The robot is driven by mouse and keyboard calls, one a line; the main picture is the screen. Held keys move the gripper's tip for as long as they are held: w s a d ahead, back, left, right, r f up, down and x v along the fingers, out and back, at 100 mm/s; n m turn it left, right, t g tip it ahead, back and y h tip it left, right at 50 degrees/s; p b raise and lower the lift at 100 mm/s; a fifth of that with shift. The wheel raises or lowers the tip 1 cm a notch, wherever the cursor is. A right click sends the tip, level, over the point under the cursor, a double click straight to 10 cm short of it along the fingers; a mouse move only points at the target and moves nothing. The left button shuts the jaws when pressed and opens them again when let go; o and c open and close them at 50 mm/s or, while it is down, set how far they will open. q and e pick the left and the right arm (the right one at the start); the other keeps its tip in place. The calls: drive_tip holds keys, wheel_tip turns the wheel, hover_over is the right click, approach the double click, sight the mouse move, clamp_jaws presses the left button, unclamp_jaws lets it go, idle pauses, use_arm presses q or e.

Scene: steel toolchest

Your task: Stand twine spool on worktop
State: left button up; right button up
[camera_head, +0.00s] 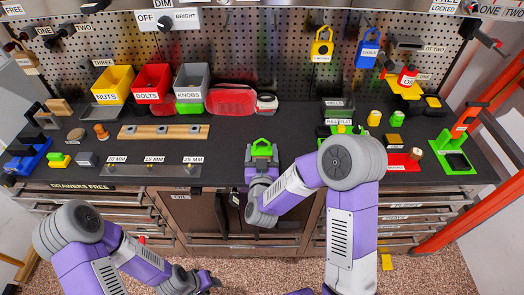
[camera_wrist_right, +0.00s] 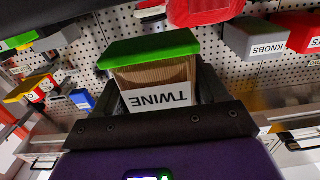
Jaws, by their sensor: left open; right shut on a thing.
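The twine spool (camera_wrist_right: 155,78) has a brown wound body, a green end and a white TWINE label that reads upside down in the right wrist view. My right gripper (camera_wrist_right: 162,90) is shut on it, with a dark finger on each side. In the head view the spool's green part (camera_head: 262,149) shows just beyond my right gripper (camera_head: 262,164), over the front part of the dark worktop (camera_head: 225,155). I cannot tell whether the spool touches the worktop. My left gripper (camera_head: 207,283) is open and empty, low in front of the drawers.
A wooden strip (camera_head: 163,132) and a grey plate (camera_head: 150,170) lie left of the spool. Yellow, red and grey bins (camera_head: 192,82) and a red case (camera_head: 231,99) stand behind. Small items and green holders (camera_head: 453,157) crowd the right.

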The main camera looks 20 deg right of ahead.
sight(262, 149)
drive_tip(key=w+f, duration=0.1)
drive_tip(key=w+d+f, duration=0.1)
drive_tip(key=w, duration=0.1)
drive_tip(key=shift+f, duration=0.2)
drive_tip(key=o, duration=1.2)
drive_tip(key=shift+f+b, duration=0.1)
drive_tip(key=shift+b, duration=0.3)
